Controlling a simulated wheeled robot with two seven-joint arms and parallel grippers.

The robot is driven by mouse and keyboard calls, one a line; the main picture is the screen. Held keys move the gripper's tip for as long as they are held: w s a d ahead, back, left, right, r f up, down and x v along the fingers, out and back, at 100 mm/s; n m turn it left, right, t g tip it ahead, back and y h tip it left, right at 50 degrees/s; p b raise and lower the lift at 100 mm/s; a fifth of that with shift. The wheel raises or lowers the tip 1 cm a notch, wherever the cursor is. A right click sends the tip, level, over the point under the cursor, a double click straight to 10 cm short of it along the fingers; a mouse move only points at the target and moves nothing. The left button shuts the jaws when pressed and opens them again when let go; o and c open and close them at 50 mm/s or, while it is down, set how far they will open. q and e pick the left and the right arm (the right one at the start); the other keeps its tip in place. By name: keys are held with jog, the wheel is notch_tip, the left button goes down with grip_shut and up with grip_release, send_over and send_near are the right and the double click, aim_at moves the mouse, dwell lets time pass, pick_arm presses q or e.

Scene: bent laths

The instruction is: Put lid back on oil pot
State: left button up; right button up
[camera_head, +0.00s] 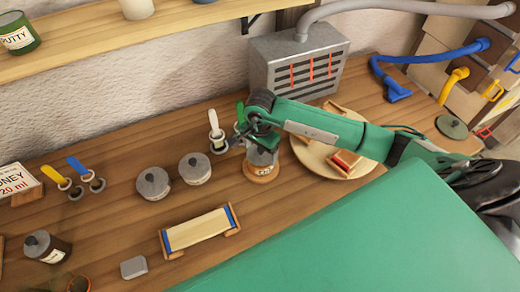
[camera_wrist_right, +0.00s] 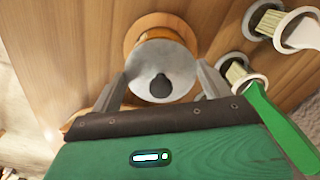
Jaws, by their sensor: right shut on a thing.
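The oil pot (camera_head: 262,168) stands on the bench on a round wooden base, which also shows in the wrist view (camera_wrist_right: 150,21). A grey round lid (camera_wrist_right: 158,58) with a dark knob is over the pot's mouth. My right gripper (camera_wrist_right: 163,78) reaches down from above, one finger on each side of the lid, and is shut on it. In the head view my right gripper (camera_head: 262,142) hides part of the lid. I cannot tell whether the lid rests on the rim or is slightly above it. My left gripper is out of view.
A round wooden board (camera_head: 345,170) with wooden pieces lies close right of the pot. Brushes in ring holders (camera_head: 217,143) stand close left. Two lidded grey pots (camera_head: 194,168) are further left, and a lath frame (camera_head: 200,230) is in front. Another dark lid (camera_head: 451,127) lies at right.

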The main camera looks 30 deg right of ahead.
jog(key=b, duration=0.3)
jog(key=shift+f, duration=0.2)
dwell(3.2)
jog(key=o, duration=0.9)
jog(key=shift+r, duration=0.2)
jog(key=shift+r+p, duration=1.1)
jog(key=shift+r, duration=2.25)
jog(key=shift+c, duration=0.3)
grip_shut()
